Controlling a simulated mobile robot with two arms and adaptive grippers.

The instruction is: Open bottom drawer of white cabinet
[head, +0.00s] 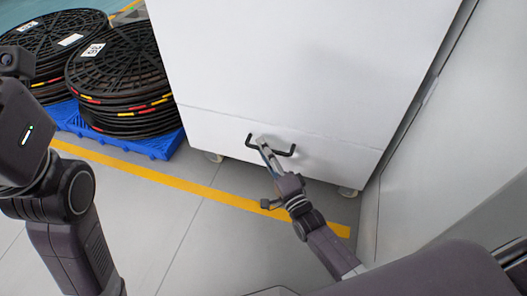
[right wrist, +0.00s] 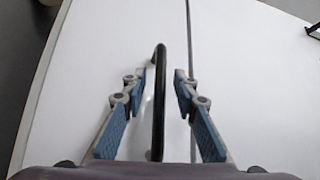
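The white cabinet (head: 300,60) stands ahead, with a seam marking off its bottom drawer (head: 220,130). A black bar handle (head: 287,152) is on the drawer front. My right gripper (head: 263,143) is at the handle. In the right wrist view the black handle (right wrist: 158,105) runs between the two blue-padded fingers of my right gripper (right wrist: 160,85), with a gap on each side. The fingers are open. The drawer front looks flush with the cabinet. My left arm shows at the left edge of the head view, but its fingers do not show.
Black cable reels (head: 113,80) with red and yellow bands are stacked on a blue pallet (head: 150,143) at the left. A yellow floor line (head: 190,186) crosses in front of the cabinet. A pale wall or panel (head: 440,130) stands close on the right. Floor before the cabinet is clear.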

